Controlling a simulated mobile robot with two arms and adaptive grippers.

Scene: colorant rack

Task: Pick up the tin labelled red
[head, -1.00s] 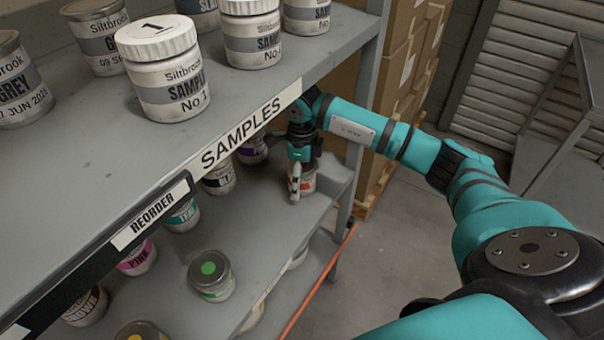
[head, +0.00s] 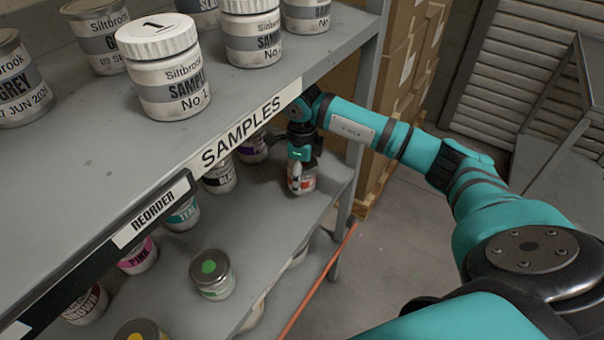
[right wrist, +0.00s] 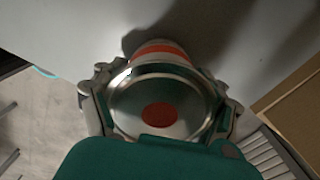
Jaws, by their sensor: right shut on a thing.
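A tin with a red dot on its silver lid (right wrist: 160,92) sits between the fingers of my right gripper in the right wrist view. A red-orange band (right wrist: 165,48) shows on its side. In the head view the same tin (head: 308,180) is at the right end of the lower shelf, its label partly hidden by a finger. My right gripper (head: 296,180) is shut on it, one finger on each side. I cannot tell whether the tin touches the shelf. My left gripper is not in view.
The upper shelf (head: 80,165), with SAMPLES jars (head: 165,85), overhangs the lower shelf. Other tins stand on the lower shelf: black (head: 220,178), teal (head: 183,215), pink (head: 138,257) and a green-dotted one (head: 212,275). A shelf post and boxes (head: 400,80) are close on the right.

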